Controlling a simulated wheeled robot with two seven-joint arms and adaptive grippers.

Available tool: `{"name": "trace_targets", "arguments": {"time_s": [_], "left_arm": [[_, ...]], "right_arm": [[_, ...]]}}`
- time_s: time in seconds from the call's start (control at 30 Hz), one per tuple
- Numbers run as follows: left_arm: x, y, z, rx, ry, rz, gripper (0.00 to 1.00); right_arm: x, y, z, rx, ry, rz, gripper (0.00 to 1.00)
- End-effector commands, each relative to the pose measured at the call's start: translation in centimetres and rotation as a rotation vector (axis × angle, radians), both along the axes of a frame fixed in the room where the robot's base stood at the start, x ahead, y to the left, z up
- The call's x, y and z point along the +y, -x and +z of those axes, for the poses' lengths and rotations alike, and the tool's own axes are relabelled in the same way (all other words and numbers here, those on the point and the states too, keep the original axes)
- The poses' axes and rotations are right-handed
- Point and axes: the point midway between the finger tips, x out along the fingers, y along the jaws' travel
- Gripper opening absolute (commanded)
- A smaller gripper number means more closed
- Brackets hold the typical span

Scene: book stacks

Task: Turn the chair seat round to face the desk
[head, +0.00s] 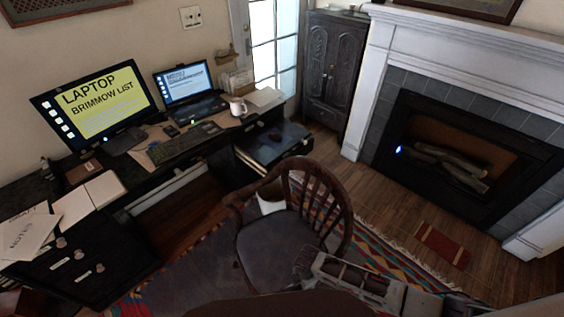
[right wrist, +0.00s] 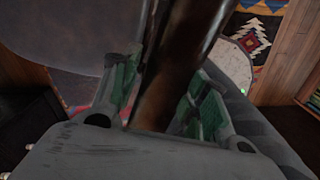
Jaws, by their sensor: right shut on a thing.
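The wooden chair (head: 312,170) stands in the middle of the head view, with a curved spindle back and a dark grey seat (head: 275,252). Its back is on the far right side, and the seat's open side looks toward the lower left, beside the desk (head: 150,172) rather than squarely at it. My right gripper (head: 318,262) is at the chair's near right side. In the right wrist view its green-padded fingers (right wrist: 165,90) close around a brown wooden bar (right wrist: 180,70) of the chair. The exact part held is unclear. My left gripper is not in view.
The desk carries a monitor (head: 96,98), a laptop (head: 188,90), a mug (head: 237,106) and papers (head: 85,200). An open drawer (head: 275,143) juts toward the chair. A fireplace (head: 460,150) stands right, with wooden floor before it. A patterned rug (head: 385,250) lies under the chair.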

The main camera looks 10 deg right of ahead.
Motion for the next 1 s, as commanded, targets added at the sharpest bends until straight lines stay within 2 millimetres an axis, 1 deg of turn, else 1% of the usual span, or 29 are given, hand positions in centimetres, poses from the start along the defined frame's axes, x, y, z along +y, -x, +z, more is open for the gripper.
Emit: {"name": "trace_targets", "arguments": {"time_s": [0.2, 0.5, 0.67, 1.0], "left_arm": [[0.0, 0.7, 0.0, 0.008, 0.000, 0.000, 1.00], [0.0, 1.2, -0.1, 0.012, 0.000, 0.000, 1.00], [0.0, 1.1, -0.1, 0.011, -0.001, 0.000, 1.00], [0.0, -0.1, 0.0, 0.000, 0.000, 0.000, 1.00]], "right_arm": [[0.8, 0.2, 0.0, -0.001, 0.000, -0.034, 0.20], [0.9, 0.2, 0.0, -0.001, 0.000, -0.038, 0.20], [1.0, 0.3, 0.0, 0.000, 0.000, -0.043, 0.20], [2.5, 0.4, 0.0, 0.000, 0.000, -0.100, 0.20]]}}
